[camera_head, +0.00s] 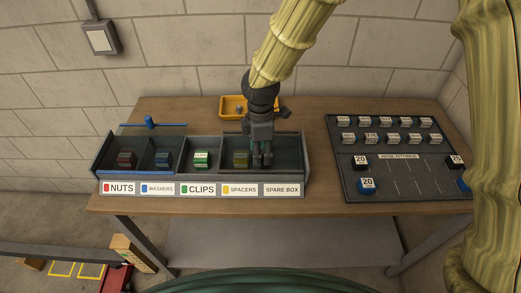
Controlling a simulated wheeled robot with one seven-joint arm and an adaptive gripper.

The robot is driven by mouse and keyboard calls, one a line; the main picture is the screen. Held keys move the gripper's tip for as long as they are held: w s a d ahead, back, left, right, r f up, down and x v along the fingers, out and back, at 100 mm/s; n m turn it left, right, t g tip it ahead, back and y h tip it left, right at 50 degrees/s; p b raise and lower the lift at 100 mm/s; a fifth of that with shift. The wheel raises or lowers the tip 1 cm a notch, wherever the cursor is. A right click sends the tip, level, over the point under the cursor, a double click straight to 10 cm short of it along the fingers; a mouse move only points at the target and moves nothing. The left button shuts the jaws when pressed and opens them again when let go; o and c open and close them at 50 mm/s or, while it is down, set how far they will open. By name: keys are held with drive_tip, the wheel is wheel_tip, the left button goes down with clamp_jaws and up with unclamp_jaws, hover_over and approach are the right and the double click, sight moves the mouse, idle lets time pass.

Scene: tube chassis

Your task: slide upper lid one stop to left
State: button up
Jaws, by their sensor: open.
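A long dark organizer (95,160) stands on the workbench, with labels for nuts, washers, clips, spacers and spare box along its front. A lid with a blue edge and blue knob (150,122) shows at its left, behind the nuts and washers compartments. I cannot tell whether this is the upper lid. A dark surface (287,155) shows at the spare box end; I cannot tell whether it is another lid. My gripper (262,162) points down at the right part of the organizer, between spacers and spare box. It is open, and hides what lies under and behind it.
A yellow tray (230,103) sits behind the organizer, partly hidden by my arm. A dark board (385,150) with small white-labelled boxes and blue and black fittings lies to the right. Bare bench (318,165) lies between them. A brick wall stands behind.

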drive_tip(key=shift+w+f, duration=0.1)
drive_tip(key=shift+f, duration=0.4)
